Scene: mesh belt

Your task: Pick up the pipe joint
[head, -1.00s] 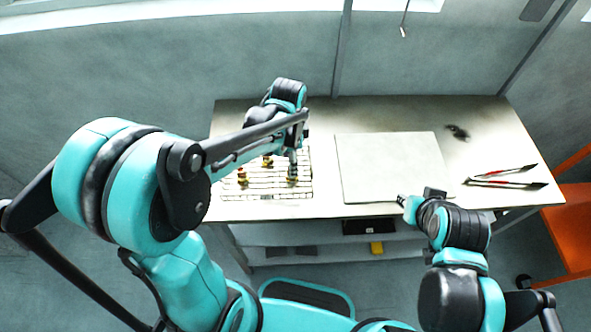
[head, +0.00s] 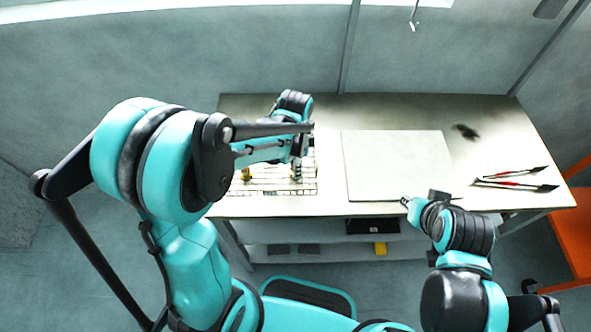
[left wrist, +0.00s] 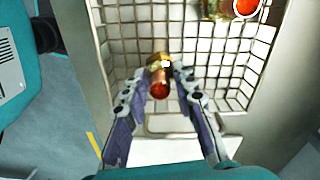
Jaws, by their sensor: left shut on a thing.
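In the left wrist view my left gripper (left wrist: 160,90) is shut on a pipe joint (left wrist: 159,72), a brass and copper-coloured piece with a red end. The joint sits between the two fingertips, over the wire mesh basket (left wrist: 130,50); I cannot tell whether it still touches the mesh. In the head view my left gripper (head: 297,172) is over the right part of the mesh basket (head: 270,192), partly hidden by my arm. A second pipe joint with a red end (left wrist: 245,8) lies at the top right of the wrist view. My right gripper (head: 405,201) is near the table's front edge, its jaws too small to judge.
A pale square board (head: 395,165) lies on the table right of the basket. Two red-and-black tools (head: 515,180) and a dark patch (head: 465,131) are farther right. An orange chair (head: 572,225) stands at the right.

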